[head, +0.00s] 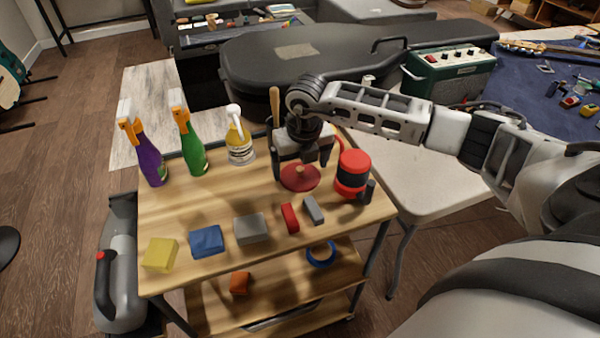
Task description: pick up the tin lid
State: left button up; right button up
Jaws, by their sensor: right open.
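The tin lid (294,183) looks like a flat red disc with a small knob on top, lying on the wooden top of the cart (185,215). My right gripper (301,170) points down over it, open, with one finger on each side of the knob. I cannot tell whether the fingers touch the lid. The gripper body hides part of the view behind the lid. My left gripper is out of view.
A red and black tin (352,172) stands close to the gripper's right. Spray bottles, purple (151,160), green (190,145) and yellow (240,145), stand at the back left. Several blocks, including a red one (290,217), line the front. The middle left is clear.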

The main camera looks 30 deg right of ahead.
jog(key=shift+w+f, duration=0.1)
jog(key=shift+f, duration=0.5)
grip_shut()
